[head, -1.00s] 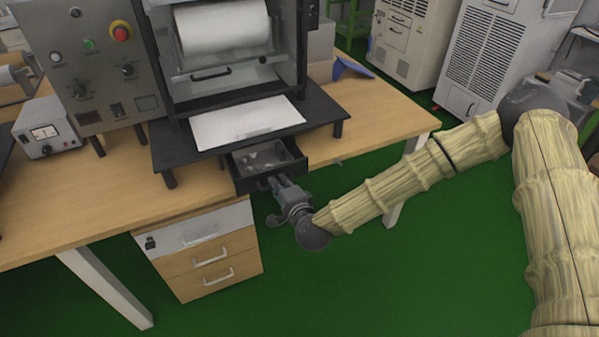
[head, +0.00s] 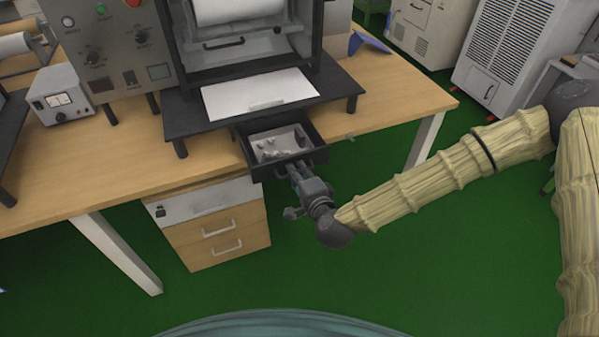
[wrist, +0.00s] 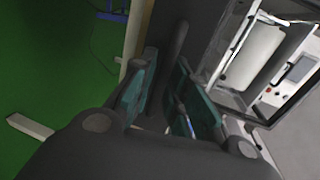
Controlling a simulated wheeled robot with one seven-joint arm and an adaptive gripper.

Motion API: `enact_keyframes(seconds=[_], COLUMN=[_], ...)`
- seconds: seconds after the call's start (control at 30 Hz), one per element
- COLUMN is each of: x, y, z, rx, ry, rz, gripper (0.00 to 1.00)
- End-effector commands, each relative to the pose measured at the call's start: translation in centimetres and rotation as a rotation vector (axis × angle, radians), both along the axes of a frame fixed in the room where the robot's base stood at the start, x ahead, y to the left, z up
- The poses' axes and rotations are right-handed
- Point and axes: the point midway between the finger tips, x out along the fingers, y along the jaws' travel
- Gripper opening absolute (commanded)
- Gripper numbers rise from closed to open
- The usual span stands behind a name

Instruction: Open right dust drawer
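The dust drawer (head: 259,173) is a black open-topped tray with a light inside and small grey bits in it. It sticks out toward me from under the black platform of the machine, past the table's front edge. My gripper (head: 297,172) is at the middle of the drawer's front. In the wrist view, the teal-padded fingers of my gripper (wrist: 165,100) stand on either side of a dark bar (wrist: 176,65), which looks like the drawer's handle. The contact itself is mostly hidden by the fingers.
The wooden table (head: 400,98) holds the machine and a control box (head: 115,50). A drawer cabinet (head: 215,235) stands under the table, left of my gripper. A white table leg (head: 424,140) is at the right. Green floor in front is clear.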

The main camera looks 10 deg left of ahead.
Motion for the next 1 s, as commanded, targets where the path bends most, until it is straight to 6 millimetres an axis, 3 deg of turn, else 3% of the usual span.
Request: enact_keyframes(seconds=[0.47, 1.0], x=[-0.9, -7.9], y=[-0.8, -6.1], z=[0.3, 2.1], rx=[0.000, 0.001], ry=[0.000, 0.002], rz=[-0.002, -0.002], gripper=[0.19, 0.19])
